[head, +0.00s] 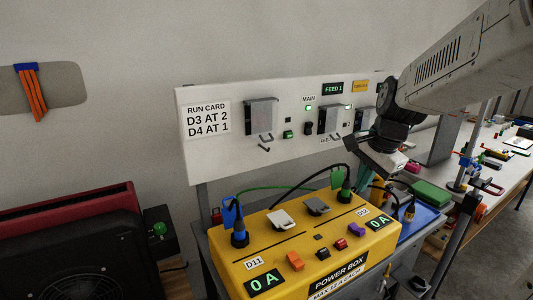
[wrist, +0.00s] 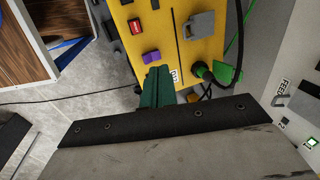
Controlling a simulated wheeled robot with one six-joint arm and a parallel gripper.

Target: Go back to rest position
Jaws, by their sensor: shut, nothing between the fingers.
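My gripper (head: 374,152) hangs at the end of my arm, in front of the right part of the white panel, above the right end of the yellow power box (head: 330,262). In the wrist view my gripper's dark green fingers (wrist: 158,74) are together with nothing between them. They show over the edge of the yellow power box (wrist: 172,14), near a purple switch (wrist: 151,57). I cannot tell the exact gap between fingertips and box, but no contact shows.
The white panel (head: 230,150) with a run card stands behind the box. Plugs and cables rise from the box top, including a blue plug (head: 239,237). A red and black machine (head: 75,240) is at left. A cluttered workbench (head: 500,155) is at right.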

